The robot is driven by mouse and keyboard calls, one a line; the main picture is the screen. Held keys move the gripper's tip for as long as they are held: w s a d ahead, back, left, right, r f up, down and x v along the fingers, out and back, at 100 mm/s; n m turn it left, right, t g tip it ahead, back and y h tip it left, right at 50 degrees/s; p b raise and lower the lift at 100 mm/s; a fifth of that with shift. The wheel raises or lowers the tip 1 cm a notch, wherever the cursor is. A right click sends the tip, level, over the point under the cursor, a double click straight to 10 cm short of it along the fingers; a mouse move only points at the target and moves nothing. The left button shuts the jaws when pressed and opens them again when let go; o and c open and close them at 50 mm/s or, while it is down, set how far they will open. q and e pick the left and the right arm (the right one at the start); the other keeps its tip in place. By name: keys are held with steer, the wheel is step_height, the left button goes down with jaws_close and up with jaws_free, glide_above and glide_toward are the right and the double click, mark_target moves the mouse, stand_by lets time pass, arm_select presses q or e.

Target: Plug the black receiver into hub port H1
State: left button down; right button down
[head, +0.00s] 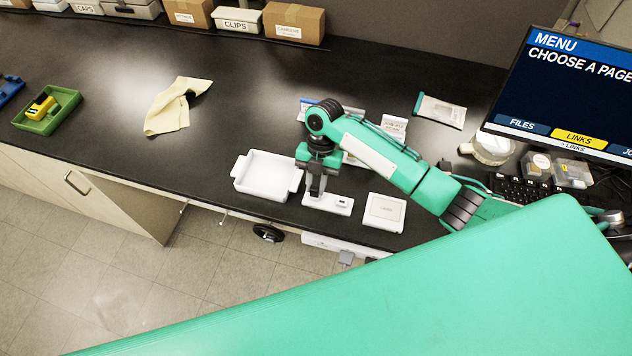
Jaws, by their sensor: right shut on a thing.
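My right gripper (317,193) points down at the left part of a small white block (342,206), which looks like the hub, near the bench's front edge. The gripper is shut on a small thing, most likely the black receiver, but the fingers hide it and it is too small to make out. I cannot tell whether it touches the block or sits in a port. No port label is readable. My left gripper is not in view.
A white tray (268,176) stands left of the block, and a white square box (384,212) right of it. A monitor (572,90), keyboard (515,190) and clear containers are at the right. A cloth (176,108) and green tray (66,104) lie left. The bench's middle back is clear.

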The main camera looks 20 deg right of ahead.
mark_target(314, 190)
steer(key=shift+f, duration=0.1)
steer(key=c, duration=1.2)
jaws_free()
steer(key=shift+c, duration=0.3)
step_height(314, 190, up, 5)
steer(key=p, duration=0.4)
steer(key=shift+r, duration=1.05)
